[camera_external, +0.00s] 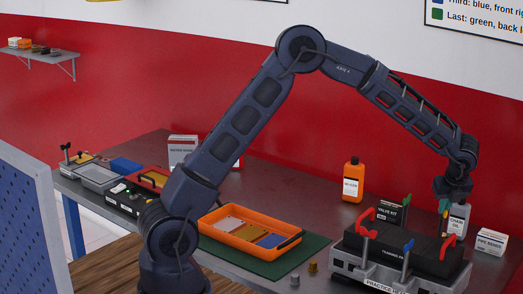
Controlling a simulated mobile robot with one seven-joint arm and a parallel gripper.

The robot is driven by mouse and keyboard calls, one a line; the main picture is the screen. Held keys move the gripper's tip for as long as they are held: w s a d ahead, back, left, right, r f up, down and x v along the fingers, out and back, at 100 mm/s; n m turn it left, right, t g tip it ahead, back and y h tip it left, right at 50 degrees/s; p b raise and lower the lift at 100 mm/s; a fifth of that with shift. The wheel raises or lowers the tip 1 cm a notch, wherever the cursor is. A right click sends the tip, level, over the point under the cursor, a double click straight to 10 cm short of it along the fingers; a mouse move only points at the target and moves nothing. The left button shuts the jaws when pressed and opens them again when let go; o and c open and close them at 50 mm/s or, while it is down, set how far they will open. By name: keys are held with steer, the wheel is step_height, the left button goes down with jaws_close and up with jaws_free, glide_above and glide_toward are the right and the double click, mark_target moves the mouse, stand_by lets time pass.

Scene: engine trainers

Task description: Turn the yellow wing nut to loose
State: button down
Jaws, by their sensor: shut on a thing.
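My gripper (444,198) points down there and is shut on the yellow wing nut. The fingers hide part of it, and its turn angle cannot be told. A green wing nut (407,200) stands upright at the back left. Red parts show at the front left (366,214) and right (448,242), and a blue one (408,246) at the front.
An orange tray (222,241) with several coloured pieces sits on a green mat (312,246). An orange bottle (353,180), a chain oil bottle (461,216) and a white box (491,241) stand behind and beside the trainer.

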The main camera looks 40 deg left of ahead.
steer(key=n+g+y, duration=0.1)
steer(key=n, duration=0.3)
steer(key=shift+w+d, duration=0.1)
steer(key=shift+d, duration=0.05)
steer(key=shift+n+g, duration=0.9)
steer(key=shift+n, duration=1)
steer(key=shift+w+n, duration=0.1)
steer(key=shift+n, duration=0.2)
steer(key=c, duration=1.6)
jaws_free()
steer(key=shift+r, duration=0.1)
steer(key=v, duration=1)
steer(key=shift+d+r, duration=0.2)
steer(key=shift+d, duration=0.05)
